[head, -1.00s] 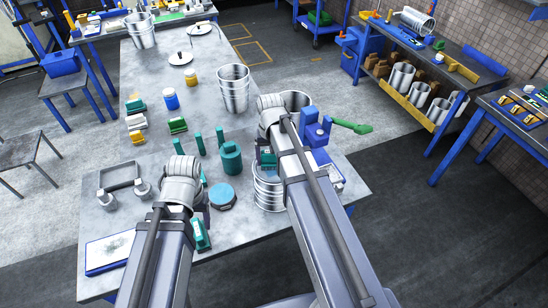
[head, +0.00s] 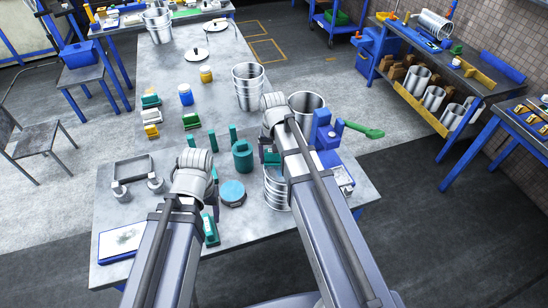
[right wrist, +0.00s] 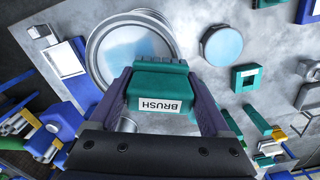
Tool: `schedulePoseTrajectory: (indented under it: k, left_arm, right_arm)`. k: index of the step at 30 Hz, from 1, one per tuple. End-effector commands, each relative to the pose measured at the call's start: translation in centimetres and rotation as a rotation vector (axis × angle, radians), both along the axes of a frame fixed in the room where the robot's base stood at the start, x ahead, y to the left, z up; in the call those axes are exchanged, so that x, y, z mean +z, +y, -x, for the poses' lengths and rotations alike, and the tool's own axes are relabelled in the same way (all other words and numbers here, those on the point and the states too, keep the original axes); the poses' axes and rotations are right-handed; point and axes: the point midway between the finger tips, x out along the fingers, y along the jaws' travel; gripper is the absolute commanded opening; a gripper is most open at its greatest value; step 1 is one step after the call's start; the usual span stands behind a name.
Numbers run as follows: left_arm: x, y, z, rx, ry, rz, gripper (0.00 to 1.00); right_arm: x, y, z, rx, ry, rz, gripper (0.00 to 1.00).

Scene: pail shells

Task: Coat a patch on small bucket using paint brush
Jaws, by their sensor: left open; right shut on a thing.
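My right gripper (right wrist: 160,92) is shut on a green block marked BRUSH (right wrist: 157,88), the paint brush's handle. It holds the brush over the near part of the small bucket (right wrist: 95,50), a ribbed metal pail whose round top shows a pale blue area. The brush's working end is hidden, so I cannot tell whether it touches the bucket. In the head view the bucket (head: 273,190) stands near the table's front, partly behind my right arm. My left gripper (head: 211,200) is open, low over the table left of the bucket, beside a green tool (head: 210,231).
A blue-topped round can (head: 232,192) and a green canister (head: 242,157) stand between my arms. A metal pail (head: 308,103) and stacked pails (head: 248,88) stand behind. A grey tray (head: 133,170) and a white panel (head: 120,242) lie left.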

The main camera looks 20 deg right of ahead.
Motion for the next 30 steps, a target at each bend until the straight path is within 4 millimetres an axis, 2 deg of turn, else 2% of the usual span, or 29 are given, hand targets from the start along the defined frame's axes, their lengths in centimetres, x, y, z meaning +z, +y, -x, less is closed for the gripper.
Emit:
schedulePoseTrajectory:
  k: [1, 10, 23, 30]
  left_arm:
    - [1.1, 0.0, 0.0, 0.0, 0.0, 0.0, 0.62]
    - [3.9, 0.0, 0.0, 0.0, 0.0, 0.0, 0.62]
    - [4.1, 0.0, 0.0, 0.0, 0.0, 0.0, 0.62]
    - [6.0, 0.0, 0.0, 0.0, 0.0, 0.0, 0.62]
  right_arm:
    - [1.1, 0.0, 0.0, 0.0, 0.0, 0.0, 0.3]
    - [3.9, 0.0, 0.0, 0.0, 0.0, 0.0, 0.3]
    - [4.1, 0.0, 0.0, 0.0, 0.0, 0.0, 0.3]
    - [6.0, 0.0, 0.0, 0.0, 0.0, 0.0, 0.3]
